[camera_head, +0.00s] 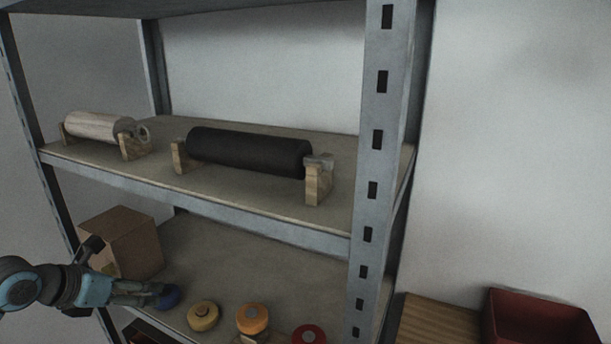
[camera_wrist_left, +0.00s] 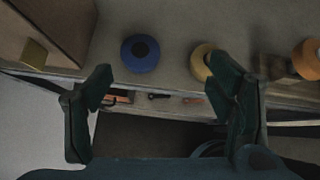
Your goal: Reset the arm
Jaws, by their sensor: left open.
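My left gripper (camera_head: 145,292) reaches in from the left at the front of the lower shelf. In the left wrist view my left gripper (camera_wrist_left: 163,88) has its two fingers spread wide, with nothing between them. A blue roll (camera_head: 169,297) sits on the shelf just beyond the fingertips, partly hidden by them in the head view. In the wrist view the blue roll (camera_wrist_left: 140,45) stands clear ahead of the fingers. A yellow roll (camera_wrist_left: 199,58) is partly behind the right-hand finger. My right gripper is not in view.
A cardboard box (camera_head: 133,240) stands behind my left gripper. Orange (camera_head: 252,318) and red (camera_head: 308,336) rolls line the lower shelf (camera_head: 235,262). The upper shelf (camera_head: 235,209) holds a black roller (camera_head: 248,151) and a pale roller (camera_head: 98,127). A shelf post (camera_head: 383,110) and red bin (camera_head: 540,322) are right.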

